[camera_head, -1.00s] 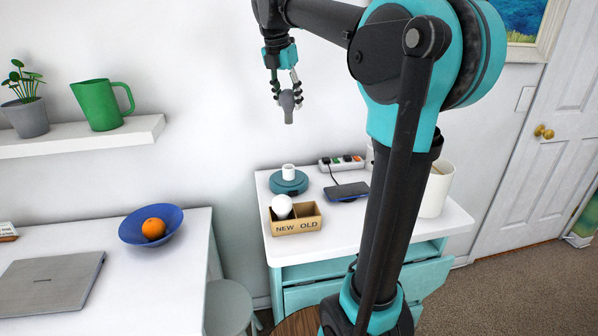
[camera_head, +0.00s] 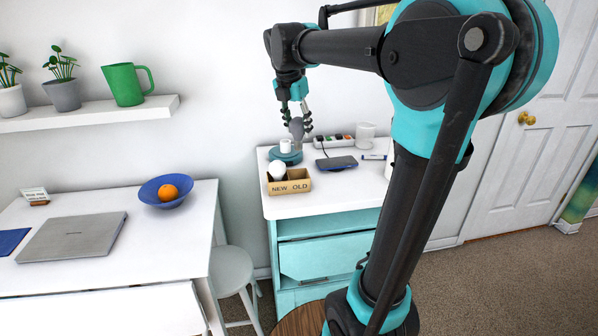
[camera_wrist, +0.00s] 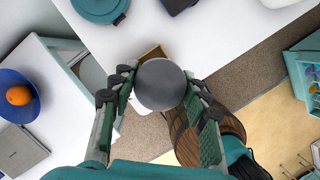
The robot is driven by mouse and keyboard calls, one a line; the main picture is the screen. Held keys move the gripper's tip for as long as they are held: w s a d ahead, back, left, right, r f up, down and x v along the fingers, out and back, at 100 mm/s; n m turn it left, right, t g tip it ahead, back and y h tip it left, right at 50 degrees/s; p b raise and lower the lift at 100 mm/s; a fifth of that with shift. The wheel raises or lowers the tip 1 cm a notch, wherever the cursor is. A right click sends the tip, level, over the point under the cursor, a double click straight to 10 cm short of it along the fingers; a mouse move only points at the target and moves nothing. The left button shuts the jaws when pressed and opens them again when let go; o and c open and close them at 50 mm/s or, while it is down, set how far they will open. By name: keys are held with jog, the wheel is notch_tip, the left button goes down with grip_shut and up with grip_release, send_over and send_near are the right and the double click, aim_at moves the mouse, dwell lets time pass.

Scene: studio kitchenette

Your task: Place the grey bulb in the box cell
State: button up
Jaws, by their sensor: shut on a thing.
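My gripper (camera_head: 298,122) is shut on the grey bulb (camera_head: 296,128) and holds it in the air over the cabinet top. In the wrist view the bulb (camera_wrist: 160,85) sits between the two fingers. The wooden box (camera_head: 289,184) has two cells marked NEW and OLD. A white bulb (camera_head: 277,171) is in the NEW cell; the OLD cell looks empty. In the wrist view the box (camera_wrist: 152,54) is mostly hidden behind the grey bulb. In the head view the grey bulb appears above and behind the box.
A teal lamp base with a white socket (camera_head: 286,150) stands behind the box. A dark phone-like pad (camera_head: 336,163), a power strip (camera_head: 334,141) and a glass (camera_head: 365,133) are to the right. A blue bowl with an orange (camera_head: 166,190) stands on the left table.

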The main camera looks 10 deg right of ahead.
notch_tip(320, 180, down, 14)
jog(key=shift+r, duration=0.2)
jog(key=shift+f, duration=0.15)
jog(key=o, duration=1.2)
jog(key=shift+c, duration=0.2)
jog(key=v, duration=1.2)
